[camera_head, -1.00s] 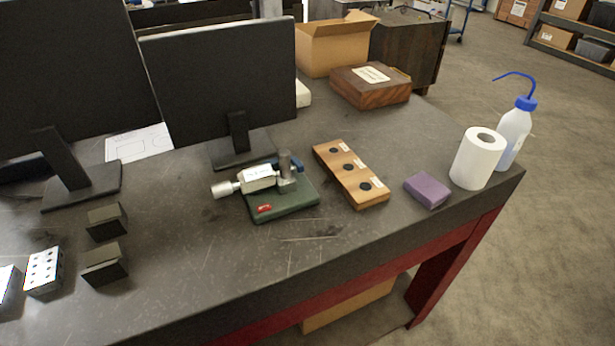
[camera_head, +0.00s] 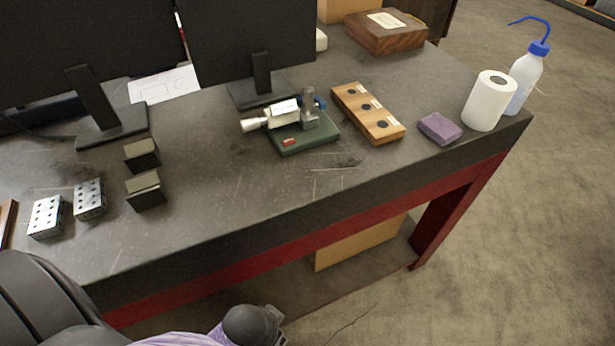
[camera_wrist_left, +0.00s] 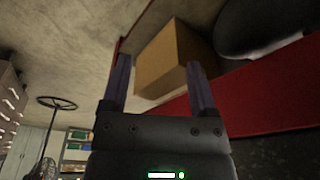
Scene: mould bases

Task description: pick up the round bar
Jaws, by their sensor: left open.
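I cannot pick out a separate round bar for certain. An upright grey cylinder (camera_head: 308,99) stands at the back of a micrometer device (camera_head: 283,113) on a green base (camera_head: 312,141), near the bench's middle. My left gripper (camera_wrist_left: 157,62) shows in the left wrist view, its two fingers apart with nothing held between them. It is low, facing the space under the bench, where a cardboard box (camera_wrist_left: 166,62) lies beyond the fingers. The left gripper's fingers are not visible in the head view. My right gripper is not in view.
A wooden block with three holes (camera_head: 366,112), a purple block (camera_head: 440,128), a paper roll (camera_head: 488,101) and a wash bottle (camera_head: 525,75) stand to the right. Drilled metal blocks (camera_head: 90,198) and dark blocks (camera_head: 146,190) stand left. The bench front (camera_head: 250,235) is clear.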

